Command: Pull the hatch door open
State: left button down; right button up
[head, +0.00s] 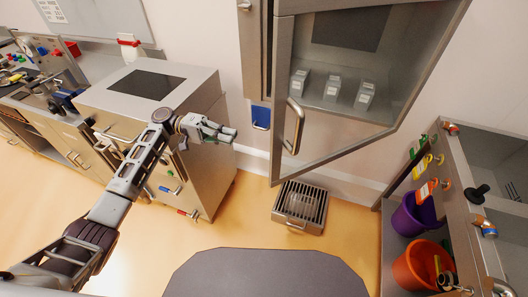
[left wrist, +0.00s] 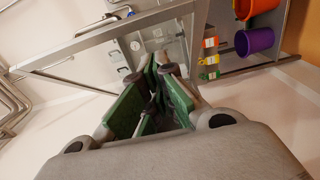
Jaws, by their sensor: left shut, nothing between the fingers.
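The hatch door (head: 276,85) is a grey metal frame with a clear pane, at the upper right middle of the head view. A curved metal handle (head: 293,126) is on its left side. The door stands at an angle to the wall and looks swung outward; its hinge is not clear. Its frame also shows in the left wrist view (left wrist: 95,41). My left gripper (head: 232,133) is shut and empty, left of the handle and apart from it in the head view. Its green-padded fingers (left wrist: 163,70) are together in the left wrist view. My right gripper is not in view.
Three small grey containers (head: 332,88) show behind the pane. A metal cabinet (head: 205,165) stands left, beside my left arm. A grated box (head: 299,207) lies on the floor below the door. At right, a rack holds a purple bucket (head: 415,218) and an orange bucket (head: 420,265).

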pick_arm(q)
jog(key=s+p+x, duration=0.2)
jog(key=p+x, duration=0.2)
jog(key=x, duration=0.9)
jog(key=shift+s+a, duration=0.3)
jog(key=shift+a, duration=0.15)
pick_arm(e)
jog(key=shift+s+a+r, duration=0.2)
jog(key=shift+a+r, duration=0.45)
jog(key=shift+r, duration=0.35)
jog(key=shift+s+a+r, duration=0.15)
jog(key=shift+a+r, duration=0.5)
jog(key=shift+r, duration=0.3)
